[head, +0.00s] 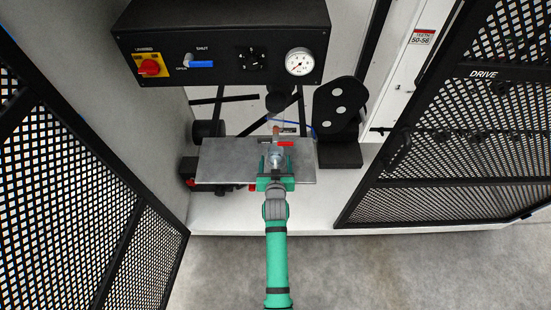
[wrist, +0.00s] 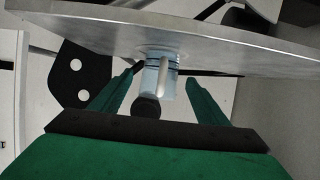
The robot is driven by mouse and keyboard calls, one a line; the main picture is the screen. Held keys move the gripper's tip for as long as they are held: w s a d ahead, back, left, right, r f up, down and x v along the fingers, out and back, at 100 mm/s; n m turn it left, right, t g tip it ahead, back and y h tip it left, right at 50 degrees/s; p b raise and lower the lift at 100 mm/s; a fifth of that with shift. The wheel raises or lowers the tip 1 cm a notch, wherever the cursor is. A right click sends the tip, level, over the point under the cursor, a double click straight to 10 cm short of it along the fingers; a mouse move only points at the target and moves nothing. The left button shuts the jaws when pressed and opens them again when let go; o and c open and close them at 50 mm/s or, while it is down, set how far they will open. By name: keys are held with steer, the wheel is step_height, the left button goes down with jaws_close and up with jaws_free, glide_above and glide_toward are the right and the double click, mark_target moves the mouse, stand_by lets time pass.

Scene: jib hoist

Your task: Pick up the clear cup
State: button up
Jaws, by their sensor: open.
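The clear cup (head: 277,157) is at the metal plate, in front of my arm's end in the head view. In the wrist view the clear cup (wrist: 158,82), faintly blue with a pale handle-like strip, shows against the edge of the plate. My green gripper (head: 276,164) is open, with one finger on each side of the cup. In the wrist view my gripper (wrist: 163,80) shows gaps between both fingers and the cup. The cup's far side is hidden.
The grey metal plate (head: 225,160) is mostly bare. A red lever (head: 286,143) is just behind the cup. A black control box (head: 220,45) with a gauge hangs above. A black bracket (head: 340,110) stands right. Mesh doors (head: 450,150) flank both sides.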

mark_target(275, 152)
steer(key=x, duration=0.5)
steer(key=shift+s+f, duration=0.1)
steer(key=shift+c, duration=0.4)
steer(key=c, duration=1.2)
steer(key=shift+o, duration=0.2)
